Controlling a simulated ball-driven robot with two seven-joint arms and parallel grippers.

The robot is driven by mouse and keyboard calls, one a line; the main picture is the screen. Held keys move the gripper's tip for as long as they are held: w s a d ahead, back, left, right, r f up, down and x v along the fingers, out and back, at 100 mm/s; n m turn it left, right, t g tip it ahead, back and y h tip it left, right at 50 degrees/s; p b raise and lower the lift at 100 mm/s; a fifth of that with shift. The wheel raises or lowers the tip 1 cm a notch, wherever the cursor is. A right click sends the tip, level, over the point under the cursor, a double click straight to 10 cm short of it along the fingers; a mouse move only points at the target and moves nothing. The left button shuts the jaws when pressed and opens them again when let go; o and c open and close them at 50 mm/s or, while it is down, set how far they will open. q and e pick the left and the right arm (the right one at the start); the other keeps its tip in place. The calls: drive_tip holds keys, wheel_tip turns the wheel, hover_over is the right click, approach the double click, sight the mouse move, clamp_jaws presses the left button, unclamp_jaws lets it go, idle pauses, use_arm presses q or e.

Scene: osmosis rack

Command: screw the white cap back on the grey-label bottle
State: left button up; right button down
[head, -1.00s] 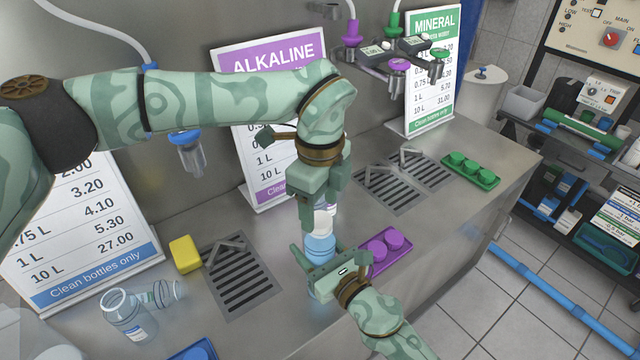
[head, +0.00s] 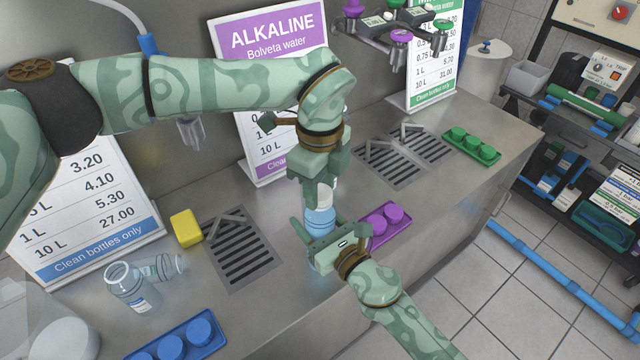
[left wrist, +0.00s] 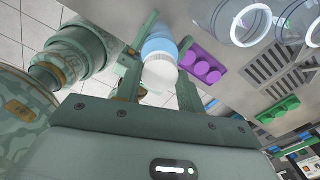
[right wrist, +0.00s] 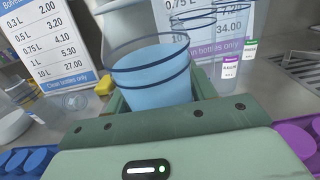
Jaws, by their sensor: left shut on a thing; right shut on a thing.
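The bottle (head: 320,222) holds blue-looking water and stands upright near the counter's front edge; its grey label is not visible. My right gripper (head: 322,245) is shut around its body, which fills the jaws in the right wrist view (right wrist: 155,78). The white cap (head: 325,196) is at the bottle's top, between the fingers of my left gripper (head: 318,192), which points down from above. The left wrist view shows the white cap (left wrist: 160,75) between the fingers, right against the blue bottle (left wrist: 160,42). Whether the cap's thread is engaged cannot be seen.
A purple-cap tray (head: 388,226) stands close right of the bottle. A drain grate (head: 240,250) and yellow sponge (head: 186,227) are to the left. Clear bottles (head: 130,290) and a blue-cap tray (head: 180,340) are at lower left. An alkaline sign (head: 268,60) stands behind.

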use_arm(q)
drive_tip(key=m, duration=0.7)
drive_tip(key=shift+m, duration=0.3)
drive_tip(key=m, duration=1.5)
drive_tip(key=shift+m, duration=0.3)
drive_tip(key=m, duration=1.3)
drive_tip(key=shift+f+m, duration=0.1)
drive_tip(key=shift+m, duration=0.3)
drive_tip(key=o, duration=1.1)
